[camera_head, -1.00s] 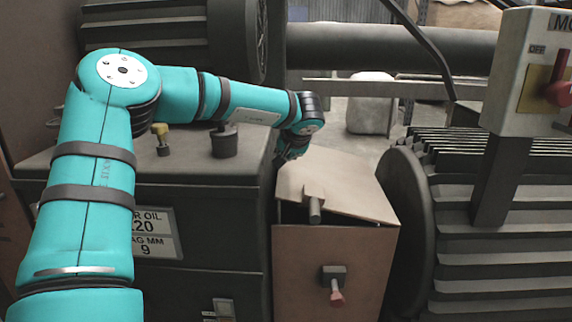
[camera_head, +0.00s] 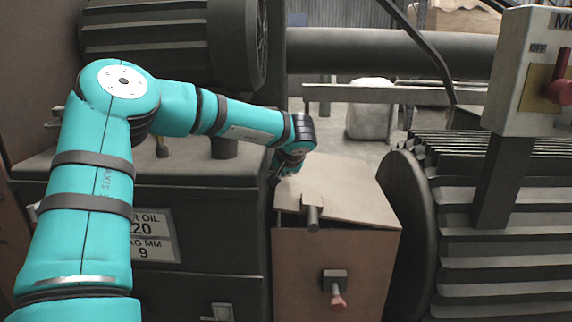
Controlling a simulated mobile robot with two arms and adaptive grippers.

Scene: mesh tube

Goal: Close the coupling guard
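The coupling guard is a tan box (camera_head: 325,262) between the gearbox and the finned motor. Its tan lid (camera_head: 350,195) lies nearly down on the box, slightly tilted, with a thin dark gap along the front edge. A grey peg-like handle (camera_head: 313,215) sticks out at the lid's front. A latch with a red knob (camera_head: 336,290) is on the box front. My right gripper is not in view.
The dark gearbox (camera_head: 205,200) with an oil label stands left of the guard. A dark round disc (camera_head: 408,235) and the finned motor (camera_head: 500,265) stand close on the right. A switch box (camera_head: 530,75) with a red handle is at upper right.

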